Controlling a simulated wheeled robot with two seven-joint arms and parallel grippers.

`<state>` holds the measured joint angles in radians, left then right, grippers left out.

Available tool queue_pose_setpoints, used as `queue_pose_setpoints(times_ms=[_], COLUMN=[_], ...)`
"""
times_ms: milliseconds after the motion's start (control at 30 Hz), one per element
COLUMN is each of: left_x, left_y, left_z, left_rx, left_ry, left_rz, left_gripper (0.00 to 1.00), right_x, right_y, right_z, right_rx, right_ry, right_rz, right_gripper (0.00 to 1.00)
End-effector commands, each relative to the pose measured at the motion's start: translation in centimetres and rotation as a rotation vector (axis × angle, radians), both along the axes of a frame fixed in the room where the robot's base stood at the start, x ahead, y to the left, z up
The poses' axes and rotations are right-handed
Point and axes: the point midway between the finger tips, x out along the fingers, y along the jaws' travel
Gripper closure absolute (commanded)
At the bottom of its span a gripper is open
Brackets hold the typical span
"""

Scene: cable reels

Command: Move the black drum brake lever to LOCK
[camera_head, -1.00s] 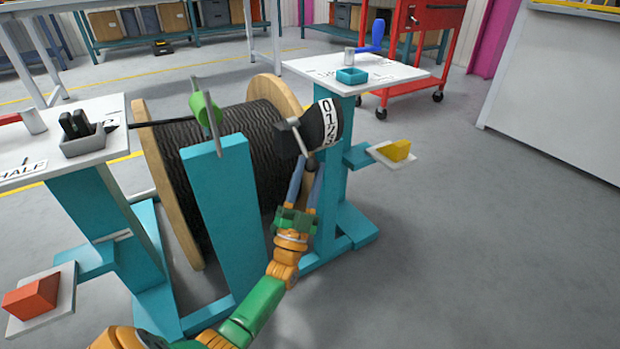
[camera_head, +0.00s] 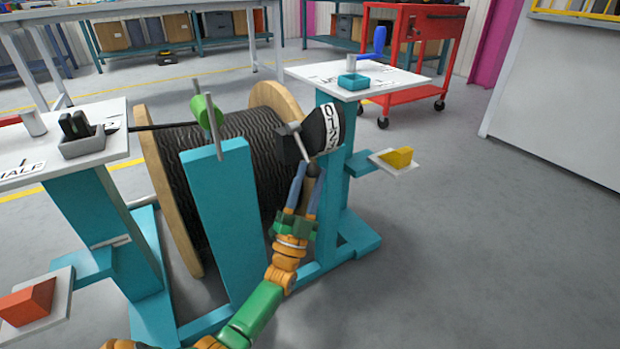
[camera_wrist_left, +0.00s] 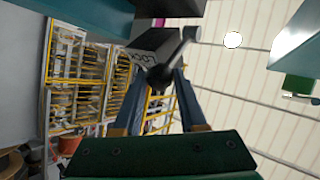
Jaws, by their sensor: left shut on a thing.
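The black drum brake lever has a grey shaft (camera_head: 297,140) angled down to a dark round knob (camera_head: 313,170). It sits on a black housing with a white lettered band (camera_head: 334,127), beside the reel on the right stand. The lettering is too small to read surely. My left gripper (camera_head: 309,171) is shut on the knob end from below. In the left wrist view the knob (camera_wrist_left: 160,77) lies between the blue-grey fingertips, with the lever shaft (camera_wrist_left: 181,47) rising up and right. My right gripper is not in view.
The cable reel (camera_head: 255,130) stands between teal posts. A teal upright (camera_head: 222,225) is left of my forearm. The right stand has a white top (camera_head: 400,75) and a small shelf with a yellow wedge (camera_head: 399,157). Floor at the right (camera_head: 470,260) is clear.

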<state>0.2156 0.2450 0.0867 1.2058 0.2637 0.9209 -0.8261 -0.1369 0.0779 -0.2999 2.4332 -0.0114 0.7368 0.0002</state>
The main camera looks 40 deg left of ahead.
Motion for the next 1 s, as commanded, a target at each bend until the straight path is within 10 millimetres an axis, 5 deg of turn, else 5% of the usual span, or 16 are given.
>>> queue_pose_setpoints(times_ms=[33, 133, 433, 733, 1000], left_x=[0.0, 0.0, -0.1, -4.0, -4.8], left_y=[0.1, 0.1, 0.0, -0.8, -1.0], left_z=[0.0, 0.0, -0.2, -4.4, -5.1], left_rx=[-0.002, -0.002, -0.002, -0.002, -0.002], left_ry=[0.002, 0.001, 0.002, 0.005, 0.0], left_rz=[0.003, 0.002, 0.001, 0.001, 0.001], left_gripper=[0.53, 0.29, 0.29, 0.29, 0.29], right_x=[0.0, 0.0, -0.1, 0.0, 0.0], right_y=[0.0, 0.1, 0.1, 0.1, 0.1], right_z=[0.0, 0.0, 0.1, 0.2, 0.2], right_rx=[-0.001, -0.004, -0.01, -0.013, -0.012], right_ry=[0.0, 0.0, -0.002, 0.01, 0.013], right_rz=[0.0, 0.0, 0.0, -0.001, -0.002], right_gripper=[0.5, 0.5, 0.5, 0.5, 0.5])
